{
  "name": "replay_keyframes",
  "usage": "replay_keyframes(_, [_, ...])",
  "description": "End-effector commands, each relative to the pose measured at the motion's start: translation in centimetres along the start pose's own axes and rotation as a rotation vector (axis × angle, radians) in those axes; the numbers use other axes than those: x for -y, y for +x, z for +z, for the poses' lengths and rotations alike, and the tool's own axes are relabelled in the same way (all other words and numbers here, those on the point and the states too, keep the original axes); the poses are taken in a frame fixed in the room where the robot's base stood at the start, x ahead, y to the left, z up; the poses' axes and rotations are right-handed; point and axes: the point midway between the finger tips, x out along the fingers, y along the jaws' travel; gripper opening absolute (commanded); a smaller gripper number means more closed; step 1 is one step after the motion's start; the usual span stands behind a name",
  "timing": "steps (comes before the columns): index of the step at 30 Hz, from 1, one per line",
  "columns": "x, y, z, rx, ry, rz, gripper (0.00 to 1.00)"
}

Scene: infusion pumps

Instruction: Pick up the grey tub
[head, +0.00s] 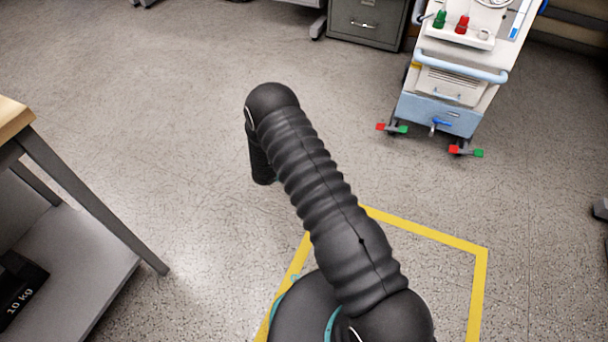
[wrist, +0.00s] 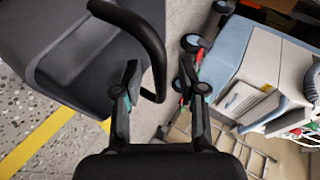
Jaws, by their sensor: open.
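A white and blue wheeled cart (head: 440,112) stands at the upper right, with green and red items on top. A grey drawer cabinet (head: 367,22) is behind. A wood-topped table (head: 14,117) is at left, a black 10 kg block (head: 18,285) on its shelf. Open floor lies between.

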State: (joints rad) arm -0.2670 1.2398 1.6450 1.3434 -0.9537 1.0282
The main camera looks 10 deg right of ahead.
Motion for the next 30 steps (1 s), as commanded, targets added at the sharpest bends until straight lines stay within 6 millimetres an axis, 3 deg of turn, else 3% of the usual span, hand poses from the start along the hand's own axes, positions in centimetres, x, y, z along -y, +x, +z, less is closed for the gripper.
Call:
replay_keyframes(5, [0.0, 0.02, 0.0, 0.0, 0.0, 0.0, 0.41])
replay_keyframes(10, [-0.01, 0.01, -0.01, 0.0, 0.0, 0.0, 0.03])
replay_keyframes(11, [-0.02, 0.01, -0.01, 0.0, 0.0, 0.0, 0.0])
replay_keyframes(30, [0.9, -0.54, -0.21, 0.0, 0.001, -0.001, 0.0])
